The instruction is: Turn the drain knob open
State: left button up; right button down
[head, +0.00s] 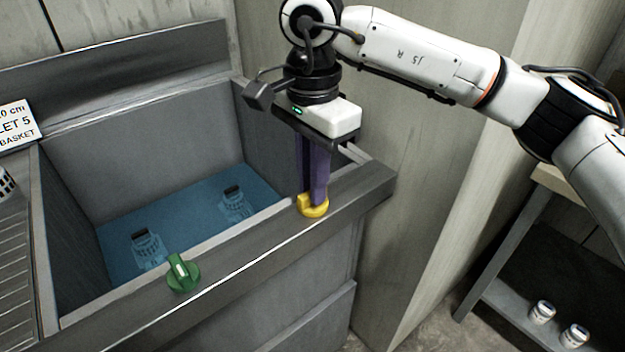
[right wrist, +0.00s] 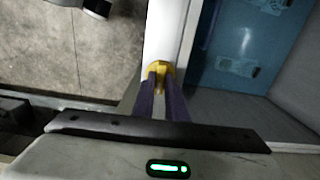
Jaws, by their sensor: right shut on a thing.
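A yellow knob (head: 313,209) sits on the front rim of the sink (head: 232,262), towards its right end. My right gripper (head: 313,196) comes down onto it from above, its purple fingers shut on the knob's raised handle. In the right wrist view the knob (right wrist: 155,69) shows between the tips of the right gripper (right wrist: 161,77). A green knob (head: 183,273) with a pale mark on its handle stands apart on the same rim, farther left. No label shows which knob is the drain's. My left gripper is not in view.
Blue water (head: 190,215) covers the sink floor, with two dark-capped, clear-looking items (head: 148,249) in it. A partly cropped sign (head: 16,125) stands at the left. A wall panel (head: 425,170) rises right of the sink. Two white jars (head: 543,311) sit on a low shelf.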

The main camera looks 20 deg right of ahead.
jog(key=shift+r, duration=0.1)
jog(key=c, duration=1.8)
grip_release()
jog(key=shift+o, duration=0.2)
notch_tip(320, 180, up, 10)
jog(key=shift+r, duration=0.15)
